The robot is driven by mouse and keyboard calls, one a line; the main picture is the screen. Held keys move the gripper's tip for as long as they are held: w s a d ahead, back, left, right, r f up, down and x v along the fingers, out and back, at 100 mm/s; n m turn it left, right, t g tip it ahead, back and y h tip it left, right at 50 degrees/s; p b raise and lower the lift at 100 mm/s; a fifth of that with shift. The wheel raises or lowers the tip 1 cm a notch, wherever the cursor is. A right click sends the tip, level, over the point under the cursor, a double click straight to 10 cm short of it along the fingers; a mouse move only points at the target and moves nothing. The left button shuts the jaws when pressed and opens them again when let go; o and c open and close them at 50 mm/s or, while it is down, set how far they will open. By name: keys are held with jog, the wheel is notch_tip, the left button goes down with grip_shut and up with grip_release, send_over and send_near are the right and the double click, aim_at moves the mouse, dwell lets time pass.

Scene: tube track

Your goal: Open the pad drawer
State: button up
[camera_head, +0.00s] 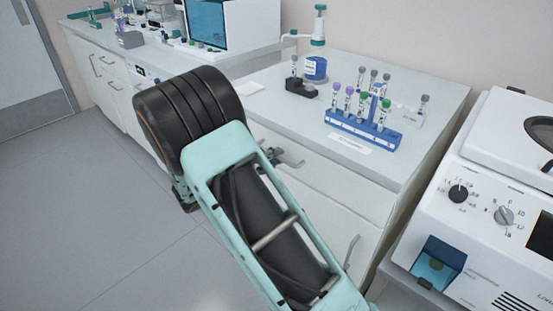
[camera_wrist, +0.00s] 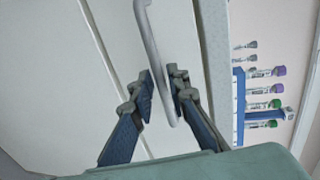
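A pale drawer front (camera_head: 325,184) sits under the worktop of the right-hand cabinet in the head view. It looks closed, and no label naming it can be read. Its grey bar handle (camera_wrist: 152,43) crosses the wrist view from the top and runs between my fingertips. My gripper (camera_wrist: 163,84) is open, with one finger on each side of the bar. The fingers are close to the bar; I cannot tell whether either touches it. In the head view my gripper (camera_head: 288,157) is at the drawer front, partly hidden by my arm.
A blue rack (camera_head: 362,133) of capped tubes, a black block (camera_head: 301,88) and a blue-labelled jar (camera_head: 316,69) stand on the worktop. A lower handle (camera_head: 351,251) is below. A white machine (camera_head: 480,215) stands at right. The floor at left is clear.

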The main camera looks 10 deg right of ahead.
jog(key=shift+w+d+f, duration=0.1)
jog(key=shift+w+d, duration=0.3)
jog(key=shift+d, duration=0.1)
grip_shut()
